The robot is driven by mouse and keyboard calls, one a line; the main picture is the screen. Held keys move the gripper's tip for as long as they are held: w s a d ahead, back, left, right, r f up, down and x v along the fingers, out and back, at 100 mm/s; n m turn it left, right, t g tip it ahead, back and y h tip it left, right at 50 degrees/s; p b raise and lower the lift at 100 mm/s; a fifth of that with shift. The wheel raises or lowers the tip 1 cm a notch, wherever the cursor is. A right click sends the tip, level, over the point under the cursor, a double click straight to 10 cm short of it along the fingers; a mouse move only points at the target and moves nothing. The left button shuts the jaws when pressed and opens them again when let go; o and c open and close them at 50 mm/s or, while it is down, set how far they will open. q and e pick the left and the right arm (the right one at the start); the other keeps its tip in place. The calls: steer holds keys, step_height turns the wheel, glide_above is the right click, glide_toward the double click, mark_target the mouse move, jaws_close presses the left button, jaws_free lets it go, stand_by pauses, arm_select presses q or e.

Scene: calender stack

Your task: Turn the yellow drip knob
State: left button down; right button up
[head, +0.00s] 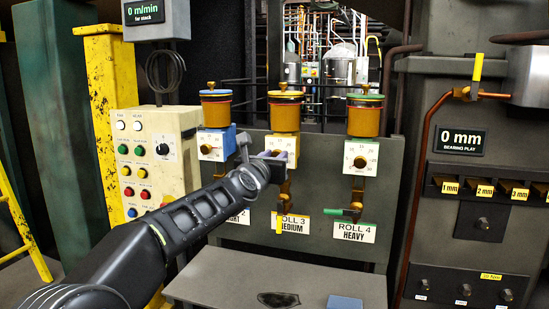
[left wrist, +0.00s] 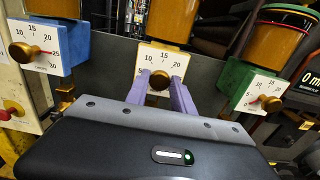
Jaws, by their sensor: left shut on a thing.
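The yellow drip unit (head: 286,142) is the middle one of three on the grey panel, with an amber jar on top. In the left wrist view its white dial (left wrist: 162,59) has a round brass knob (left wrist: 159,81). My left gripper (head: 275,157) reaches up to this unit from the lower left and hides the knob in the head view. In the left wrist view the two purple fingers of the left gripper (left wrist: 159,79) stand on either side of the knob, shut on it. A pointer on this dial is not clear. My right gripper is not in view.
The blue drip unit (head: 215,140) stands close on the left, the green one (head: 361,157) on the right. Brass taps hang below, above the ROLL 3 (head: 293,223) and ROLL 4 (head: 354,232) labels. A cream button box (head: 155,180) stands left; a grey ledge (head: 250,275) lies below.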

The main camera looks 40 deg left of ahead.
arm_select(q)
steer(key=shift+m, duration=0.4)
steer(key=shift+f+n+p, duration=0.15)
steer(key=shift+n+p, duration=1.25)
steer(key=shift+n, duration=3.25)
steer(key=shift+f+n+p, duration=0.15)
steer(key=shift+n+p, duration=1.2)
steer(key=shift+n, duration=3.35)
steer(key=shift+f+n+p, duration=0.15)
steer(key=shift+n+p, duration=1.25)
steer(key=shift+n, duration=3.25)
steer(key=shift+a, duration=0.1)
